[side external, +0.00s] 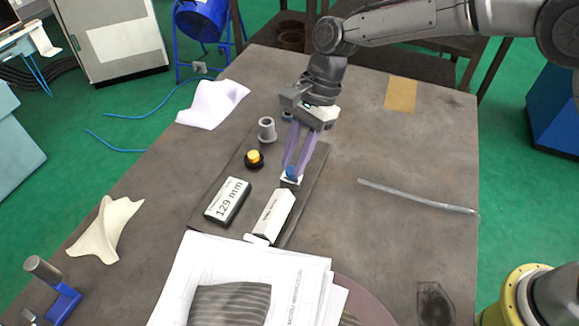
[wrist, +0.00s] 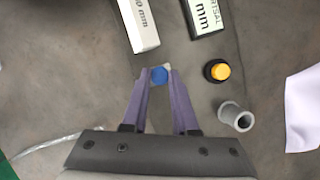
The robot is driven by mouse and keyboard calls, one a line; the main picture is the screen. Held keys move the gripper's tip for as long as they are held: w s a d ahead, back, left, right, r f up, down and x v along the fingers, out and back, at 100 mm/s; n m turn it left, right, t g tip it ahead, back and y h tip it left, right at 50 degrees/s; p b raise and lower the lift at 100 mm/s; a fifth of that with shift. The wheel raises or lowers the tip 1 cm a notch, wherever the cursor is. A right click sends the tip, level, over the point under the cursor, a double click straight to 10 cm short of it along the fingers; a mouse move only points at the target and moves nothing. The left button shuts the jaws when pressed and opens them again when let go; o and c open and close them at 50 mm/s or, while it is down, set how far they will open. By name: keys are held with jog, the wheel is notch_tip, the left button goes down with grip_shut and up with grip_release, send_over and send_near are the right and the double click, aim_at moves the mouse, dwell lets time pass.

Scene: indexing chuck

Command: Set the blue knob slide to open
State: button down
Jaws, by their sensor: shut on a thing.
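The blue knob (side external: 291,173) sits at the far end of a white slide piece on a dark board (side external: 205,215). It also shows in the wrist view (wrist: 159,75) as a blue, roughly hexagonal top. My gripper (side external: 291,167) reaches down to the knob with its two purple fingers, one on each side of it. In the wrist view the fingertips (wrist: 160,76) are shut on the knob. A white block with a printed label (side external: 271,215) lies in line with the knob, nearer the papers. I cannot read any open or closed marking.
A yellow button (side external: 254,157) in a black ring, a grey hollow cylinder (side external: 267,130) and a "129 mm" display box (side external: 228,201) stand left of the knob. Papers (side external: 240,275) cover the table's front. A clear rod (side external: 415,197) lies right, with bare table around it.

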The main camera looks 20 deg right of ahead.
jog(key=w+d, duration=0.5)
jog(key=w+d+f, duration=0.1)
jog(key=w+d, duration=0.1)
jog(key=d, duration=0.1)
jog(key=shift+w, duration=0.35)
jog(key=c, duration=0.8)
grip_release()
jog(key=shift+f, duration=0.1)
jog(key=shift+c, duration=0.2)
jog(key=shift+o, duration=1.1)
jog(key=shift+r, duration=0.25)
jog(key=shift+r, duration=0.15)
jog(key=v, duration=1.3)
jog(key=shift+w+r, duration=0.15)
jog(key=shift+r, duration=0.05)
jog(key=shift+d, duration=0.1)
